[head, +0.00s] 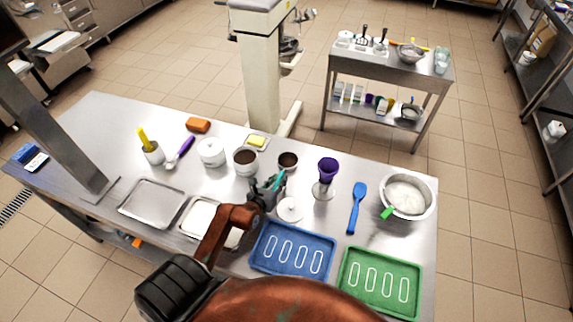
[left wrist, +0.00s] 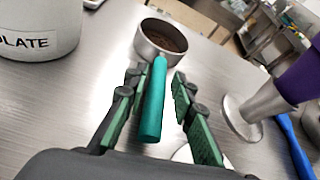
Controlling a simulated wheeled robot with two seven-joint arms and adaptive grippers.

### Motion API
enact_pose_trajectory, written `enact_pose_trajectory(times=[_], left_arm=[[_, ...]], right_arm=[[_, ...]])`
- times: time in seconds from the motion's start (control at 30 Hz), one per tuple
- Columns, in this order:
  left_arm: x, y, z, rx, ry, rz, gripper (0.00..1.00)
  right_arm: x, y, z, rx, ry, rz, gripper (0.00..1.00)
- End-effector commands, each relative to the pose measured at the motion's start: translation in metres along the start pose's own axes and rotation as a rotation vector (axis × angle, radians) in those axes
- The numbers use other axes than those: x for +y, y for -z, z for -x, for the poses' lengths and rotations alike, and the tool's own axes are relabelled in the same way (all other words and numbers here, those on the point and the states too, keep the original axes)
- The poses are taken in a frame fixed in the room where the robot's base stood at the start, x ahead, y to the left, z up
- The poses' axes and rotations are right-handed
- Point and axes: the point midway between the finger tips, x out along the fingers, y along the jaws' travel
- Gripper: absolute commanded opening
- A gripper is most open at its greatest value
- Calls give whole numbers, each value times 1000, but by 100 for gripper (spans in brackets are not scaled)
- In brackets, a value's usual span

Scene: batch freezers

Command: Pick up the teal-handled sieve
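The teal-handled sieve (left wrist: 162,42) has a small round metal bowl with dark brown powder in it. Its bowl shows in the head view (head: 288,160) behind my left gripper (head: 272,184). In the left wrist view the teal handle (left wrist: 154,105) points toward me and lies between the two green-padded fingers of my left gripper (left wrist: 153,112). The fingers are open, with a visible gap on each side of the handle. My right gripper is not in view.
Left of the sieve are a brown-filled tub (head: 246,163) and a white tub (head: 211,153). To its right are a purple-topped metal tool (head: 327,172), a blue spatula (head: 357,208) and a metal bowl (head: 430,199). Blue (head: 259,262) and green (head: 346,283) trays lie in front.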

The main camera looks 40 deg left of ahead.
Motion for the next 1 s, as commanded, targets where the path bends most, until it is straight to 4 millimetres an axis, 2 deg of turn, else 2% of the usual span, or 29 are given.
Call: enact_pose_trajectory(times=[0.1,0.2,0.47,0.8,1.0], left_arm=[[1,-2,-17,0,0,0,24],[1,-1,-25,-1,-1,0,24],[2,-1,-28,0,-1,1,24],[2,-1,-27,0,-2,1,0],[2,-2,-27,-2,-1,1,0]], right_arm=[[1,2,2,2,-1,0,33],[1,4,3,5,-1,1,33],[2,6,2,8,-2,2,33],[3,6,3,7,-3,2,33],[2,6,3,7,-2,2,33]])
